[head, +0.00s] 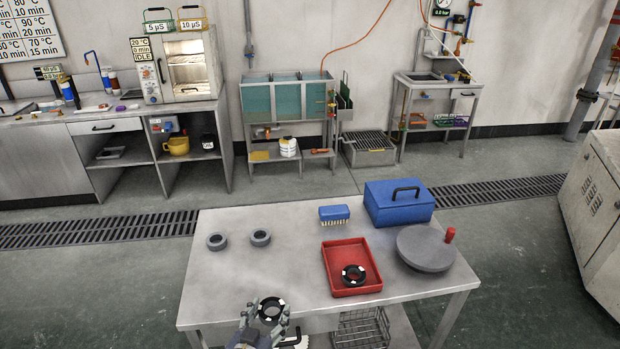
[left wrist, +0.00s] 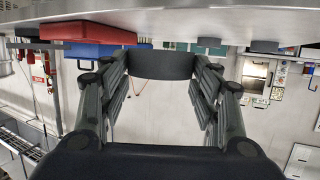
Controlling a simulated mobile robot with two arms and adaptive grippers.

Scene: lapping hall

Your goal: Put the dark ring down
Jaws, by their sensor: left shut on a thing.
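My left gripper (head: 268,311) is shut on a dark ring (head: 271,299) at the table's front edge, left of centre. In the left wrist view, which is upside down, the ring (left wrist: 160,65) sits between both fingers of the gripper (left wrist: 160,70). I cannot tell exactly how high it is above the tabletop. A second dark ring (head: 364,277) with white marks lies in the red tray (head: 339,252). Two grey rings (head: 217,242) (head: 260,238) lie at the table's back left. My right gripper is not in view.
The steel table (head: 225,290) has free room at its left and middle. A blue brush (head: 334,213), a blue box (head: 398,204) and a grey round plate with a red knob (head: 425,248) stand at the back right. A wire basket (head: 362,330) is below the tabletop.

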